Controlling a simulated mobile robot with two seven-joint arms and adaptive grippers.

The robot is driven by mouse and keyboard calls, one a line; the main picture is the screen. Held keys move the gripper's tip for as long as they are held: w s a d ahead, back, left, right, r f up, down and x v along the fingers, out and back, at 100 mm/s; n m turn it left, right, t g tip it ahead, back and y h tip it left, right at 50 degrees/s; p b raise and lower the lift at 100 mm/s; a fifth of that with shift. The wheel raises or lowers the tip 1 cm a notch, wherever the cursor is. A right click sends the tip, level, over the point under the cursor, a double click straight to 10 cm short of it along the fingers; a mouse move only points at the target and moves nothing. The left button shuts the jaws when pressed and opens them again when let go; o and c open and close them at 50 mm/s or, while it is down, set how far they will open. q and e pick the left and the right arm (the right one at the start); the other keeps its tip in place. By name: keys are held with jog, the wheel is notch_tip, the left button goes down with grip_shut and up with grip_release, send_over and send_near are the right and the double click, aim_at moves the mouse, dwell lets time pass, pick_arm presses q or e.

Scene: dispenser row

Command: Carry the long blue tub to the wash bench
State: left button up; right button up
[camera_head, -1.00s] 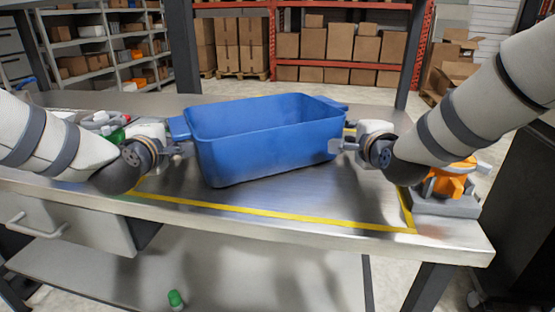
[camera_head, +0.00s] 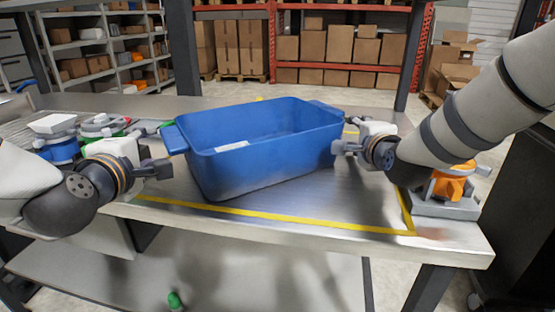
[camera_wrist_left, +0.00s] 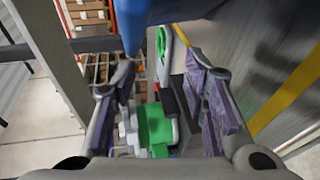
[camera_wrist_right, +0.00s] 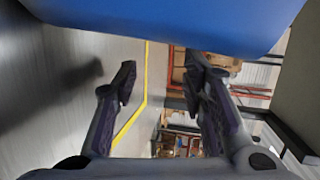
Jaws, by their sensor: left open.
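The long blue tub (camera_head: 265,160) stands on the metal bench, set at an angle, its left end closer to me. A pale patch shows on its inside. Its left handle (camera_head: 173,138) sticks out at the upper left. My left gripper (camera_head: 158,170) is open and empty, just left of the tub and below that handle. In the left wrist view its fingers (camera_wrist_left: 160,78) are apart, with the tub's blue edge at the top. My right gripper (camera_head: 342,150) is at the tub's right end; its fingers (camera_wrist_right: 160,75) are apart below the tub in the right wrist view.
Yellow tape (camera_head: 270,215) marks an area on the bench (camera_head: 455,238) around the tub. An orange fixture (camera_head: 450,185) stands at the right corner. Blue, green and white fittings (camera_head: 62,140) lie at the left. Bare bench shows in front of and right of the tub.

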pick_arm(q)
jog(key=shift+v, duration=1.15)
pick_arm(e)
jog(key=o, duration=0.4)
jog(key=v, duration=1.2)
pick_arm(q)
jog(key=shift+f, duration=0.1)
pick_arm(e)
jog(key=shift+f, duration=0.1)
